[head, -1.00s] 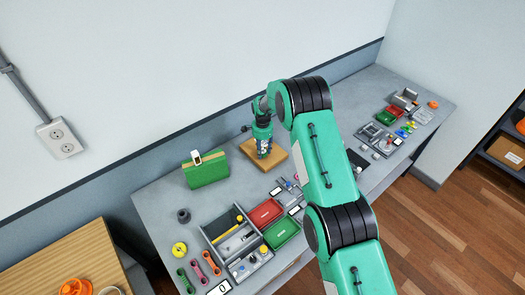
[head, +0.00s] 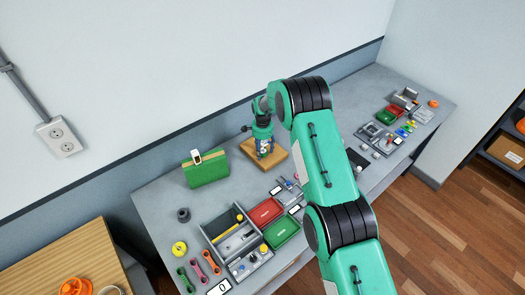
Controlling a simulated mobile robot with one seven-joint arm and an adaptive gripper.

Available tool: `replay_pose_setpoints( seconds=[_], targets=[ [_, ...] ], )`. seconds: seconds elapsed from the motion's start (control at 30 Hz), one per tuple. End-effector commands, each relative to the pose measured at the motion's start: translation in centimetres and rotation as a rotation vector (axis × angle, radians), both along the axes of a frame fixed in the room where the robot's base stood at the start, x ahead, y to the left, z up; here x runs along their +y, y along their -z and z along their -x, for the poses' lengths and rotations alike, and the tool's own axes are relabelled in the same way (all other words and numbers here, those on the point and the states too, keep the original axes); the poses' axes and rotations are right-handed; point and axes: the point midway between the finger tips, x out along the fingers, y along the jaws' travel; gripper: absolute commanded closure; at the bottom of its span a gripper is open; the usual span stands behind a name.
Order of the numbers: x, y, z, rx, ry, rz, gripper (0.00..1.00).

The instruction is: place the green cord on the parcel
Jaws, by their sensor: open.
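A green cord (head: 187,280), tied in a bundle, lies at the table's near left edge, left of a pink cord (head: 198,270) and an orange cord (head: 211,262). A flat tan block (head: 280,161), which looks like the parcel, lies near the back of the table. My gripper (head: 264,152) points down over this block and hides part of its middle. My gripper is open. It is far from the green cord, up and to the right of it. Whether its fingertips touch the block is too small to tell.
A green case (head: 206,172) stands at the back left. A grey organizer (head: 226,226) with a red tray (head: 266,212) and a green tray (head: 282,233) lies in front. A yellow roll (head: 179,249) and a dark cup (head: 183,215) stand left. My arm covers the middle right.

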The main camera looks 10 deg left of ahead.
Motion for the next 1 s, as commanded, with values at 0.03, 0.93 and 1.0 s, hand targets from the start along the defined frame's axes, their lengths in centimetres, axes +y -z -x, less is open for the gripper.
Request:
replay_pose_setpoints(
  seconds=[0.03, 0.93, 1.0],
  targets=[
    [0.0, -0.1, 0.0, 0.0, 0.0, 0.0, 0.41],
    [0.0, -9.9, -0.1, -0.001, 0.0, 0.0, 0.41],
    [0.0, -10.6, -0.1, -0.001, 0.0, 0.0, 0.41]
  ],
)
